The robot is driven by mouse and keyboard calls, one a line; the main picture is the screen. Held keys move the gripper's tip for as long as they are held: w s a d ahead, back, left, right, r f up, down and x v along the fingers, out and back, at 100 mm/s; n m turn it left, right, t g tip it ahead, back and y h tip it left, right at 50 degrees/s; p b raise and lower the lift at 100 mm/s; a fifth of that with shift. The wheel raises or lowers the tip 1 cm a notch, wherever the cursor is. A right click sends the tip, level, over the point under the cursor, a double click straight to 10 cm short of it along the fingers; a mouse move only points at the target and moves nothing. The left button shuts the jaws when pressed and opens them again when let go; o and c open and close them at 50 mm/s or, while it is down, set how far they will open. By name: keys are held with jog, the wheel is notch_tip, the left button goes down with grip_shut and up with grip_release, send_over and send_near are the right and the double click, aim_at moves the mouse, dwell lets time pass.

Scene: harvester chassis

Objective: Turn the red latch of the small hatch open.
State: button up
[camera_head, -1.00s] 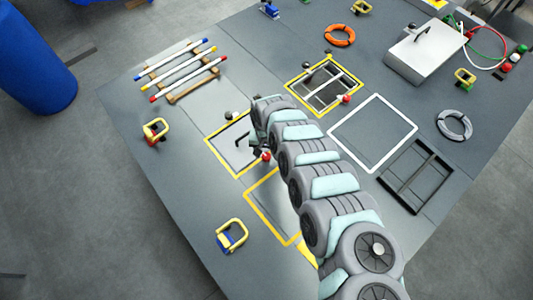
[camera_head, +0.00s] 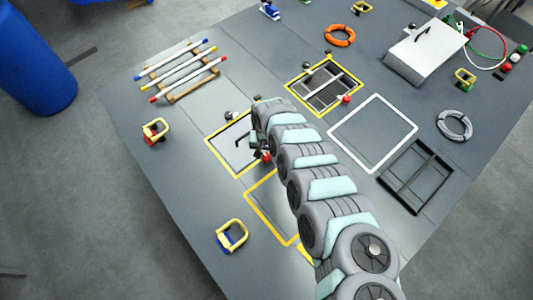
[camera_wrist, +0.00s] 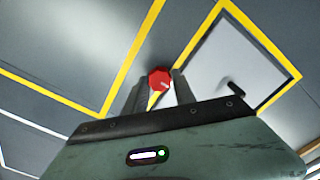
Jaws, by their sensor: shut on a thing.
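The small hatch is a grey panel (camera_wrist: 215,62) with a yellow border and a black handle (camera_wrist: 236,89). In the head view its yellow outline (camera_head: 222,157) is partly covered by my arm. The red latch (camera_wrist: 160,79) sits at the hatch's border and shows as a red knob between my fingertips. It also shows in the head view (camera_head: 266,156), just beside the end of my arm. My gripper (camera_wrist: 160,84) is shut on the red latch, one finger on each side. The latch's lower part and exact angle cannot be made out.
An open yellow-framed hatch (camera_head: 290,81) with another red knob (camera_head: 346,99) lies behind. Another yellow outline (camera_head: 254,208) is partly under my arm. A yellow-handled fixture (camera_head: 232,234) stands in front.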

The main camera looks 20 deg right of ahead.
grip_shut()
jog(key=shift+r+n, duration=0.1)
jog(key=shift+n, duration=1.3)
jog(key=n, duration=1)
jog(key=shift+n, duration=0.4)
jog(key=n, duration=0.4)
jog(key=shift+a, duration=0.1)
jog(key=shift+n, duration=0.3)
